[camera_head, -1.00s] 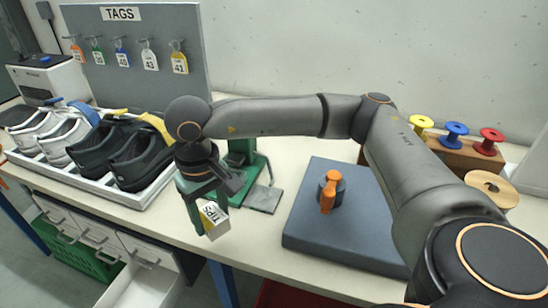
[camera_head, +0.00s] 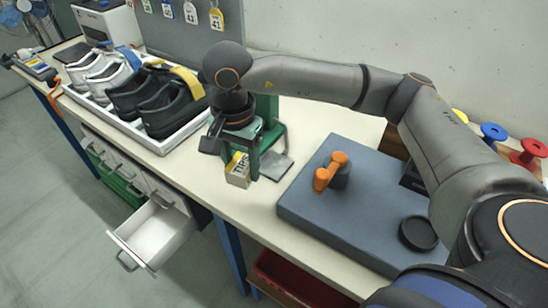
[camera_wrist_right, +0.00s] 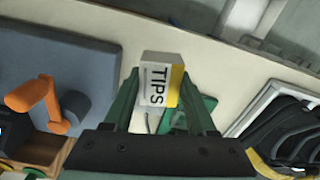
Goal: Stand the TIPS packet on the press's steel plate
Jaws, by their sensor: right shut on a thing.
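The TIPS packet (camera_head: 238,169), a small white and yellow box, is held between the green fingers of my right gripper (camera_head: 243,157). It hangs roughly upright over the front edge of the bench. In the right wrist view the packet (camera_wrist_right: 160,80) sits between the two fingers with its lettering facing the camera. The green press (camera_head: 267,108) stands just behind the gripper and is partly hidden by it. The press's grey steel plate (camera_head: 276,166) shows to the right of the packet, apart from it. My left gripper is not in view.
A blue-grey mat (camera_head: 330,215) with an orange-handled tool (camera_head: 329,172) lies right of the press. A tray (camera_head: 168,142) of shoes stands to the left. An open white drawer (camera_head: 155,232) juts out below the bench. Spools (camera_head: 493,132) stand at the far right.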

